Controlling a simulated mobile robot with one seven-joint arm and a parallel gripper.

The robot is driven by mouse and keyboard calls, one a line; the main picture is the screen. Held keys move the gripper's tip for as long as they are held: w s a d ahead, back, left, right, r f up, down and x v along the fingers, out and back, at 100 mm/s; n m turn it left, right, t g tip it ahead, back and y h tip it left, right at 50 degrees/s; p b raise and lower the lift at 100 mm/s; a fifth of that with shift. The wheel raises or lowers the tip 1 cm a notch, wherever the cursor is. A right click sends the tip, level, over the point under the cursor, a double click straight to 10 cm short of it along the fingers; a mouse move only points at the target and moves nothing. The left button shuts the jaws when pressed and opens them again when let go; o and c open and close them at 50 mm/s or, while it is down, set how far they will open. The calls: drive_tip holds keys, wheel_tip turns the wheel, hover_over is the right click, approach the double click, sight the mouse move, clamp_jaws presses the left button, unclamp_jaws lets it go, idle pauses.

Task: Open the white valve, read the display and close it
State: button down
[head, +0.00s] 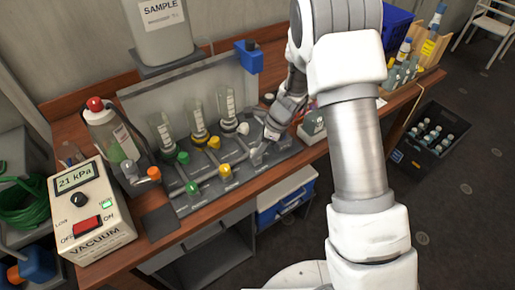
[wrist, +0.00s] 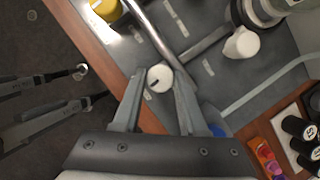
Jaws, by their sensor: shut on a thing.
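In the wrist view, a round white valve knob (wrist: 158,77) with a dark mark sits between the fingertips of my gripper (wrist: 160,84), which is shut on it. In the head view, my gripper (head: 259,151) reaches down to the front right end of the valve panel, and mostly hides this knob. A second white knob (wrist: 242,43) stands farther back; it also shows in the head view (head: 243,128). The vacuum box's display (head: 75,178) reads 21 kPa. Its red switch (head: 87,226) is below the display.
Green knobs (head: 192,187) and yellow knobs (head: 225,171) stand left of my gripper on the grey panel. Glass vessels (head: 198,113) rise behind them. A bottle with a red cap (head: 110,133) stands at left. A black crate of bottles (head: 430,140) is on the floor at right.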

drive_tip(key=n, duration=0.2)
drive_tip(key=n+g, duration=0.1)
drive_tip(key=n, duration=0.1)
drive_tip(key=shift+w+g, duration=0.2)
drive_tip(key=shift+g, duration=0.1)
drive_tip(key=n+g+h, duration=0.1)
drive_tip(key=n, duration=0.3)
drive_tip(key=shift+w+n, duration=0.1)
drive_tip(key=shift+n, duration=0.2)
drive_tip(key=n, duration=0.2)
drive_tip(key=n+g+h, duration=0.1)
drive_tip(key=n, duration=0.1)
drive_tip(key=shift+a+g+b, duration=0.15)
drive_tip(key=shift+g+b, duration=0.15)
drive_tip(key=shift+b, duration=0.1)
drive_tip(key=shift+w+a+n+g+h, duration=0.15)
drive_tip(key=shift+n+h, duration=0.25)
drive_tip(key=shift+n, duration=0.65)
drive_tip(key=shift+s+d+n+g+h, duration=0.15)
drive_tip(key=shift+n+h, duration=0.25)
drive_tip(key=shift+n, duration=0.65)
drive_tip(key=shift+w+a+b, duration=0.1)
drive_tip(key=shift+b, duration=0.2)
drive_tip(key=shift+c, duration=2.2)
unclamp_jaws()
drive_tip(key=shift+r, duration=0.1)
